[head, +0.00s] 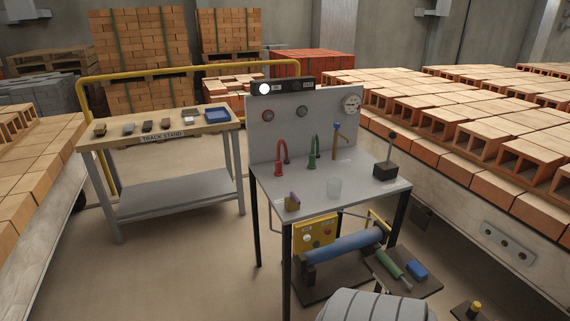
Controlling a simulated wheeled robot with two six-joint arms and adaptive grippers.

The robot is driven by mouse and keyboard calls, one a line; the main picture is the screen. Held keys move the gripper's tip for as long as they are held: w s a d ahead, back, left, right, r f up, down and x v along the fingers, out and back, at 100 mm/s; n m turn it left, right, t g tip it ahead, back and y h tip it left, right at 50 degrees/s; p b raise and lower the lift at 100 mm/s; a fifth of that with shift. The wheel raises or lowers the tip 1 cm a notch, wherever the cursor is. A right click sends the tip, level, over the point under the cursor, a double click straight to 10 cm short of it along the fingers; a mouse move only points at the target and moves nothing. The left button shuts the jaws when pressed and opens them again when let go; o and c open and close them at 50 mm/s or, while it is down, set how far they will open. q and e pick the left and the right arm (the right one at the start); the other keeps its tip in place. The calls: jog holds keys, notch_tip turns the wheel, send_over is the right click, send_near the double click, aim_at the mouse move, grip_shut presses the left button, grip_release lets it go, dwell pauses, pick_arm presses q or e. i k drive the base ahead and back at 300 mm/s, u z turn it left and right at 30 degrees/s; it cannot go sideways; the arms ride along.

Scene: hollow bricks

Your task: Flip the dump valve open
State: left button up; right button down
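A small grey table (290,178) with a back panel (290,126) stands in the middle of the head view. On it are a red curved tap (281,150), a green curved tap (315,148) and a yellow upright fitting with a blue top (336,141). A dark box with an upright black-knobbed lever (386,168) stands at the right edge of the tabletop. No label shows which of these is the dump valve. Neither of my grippers is in view.
Below are a blue roller (343,246), a yellow panel (316,233) and a low dark plate (405,277). Brick rows (480,130) fill the right. Floor is open at front left.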

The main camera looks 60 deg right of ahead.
aim_at(292, 197)
jog(key=z, duration=0.65)
jog(key=i, duration=0.85)
jog(key=z, duration=0.7)
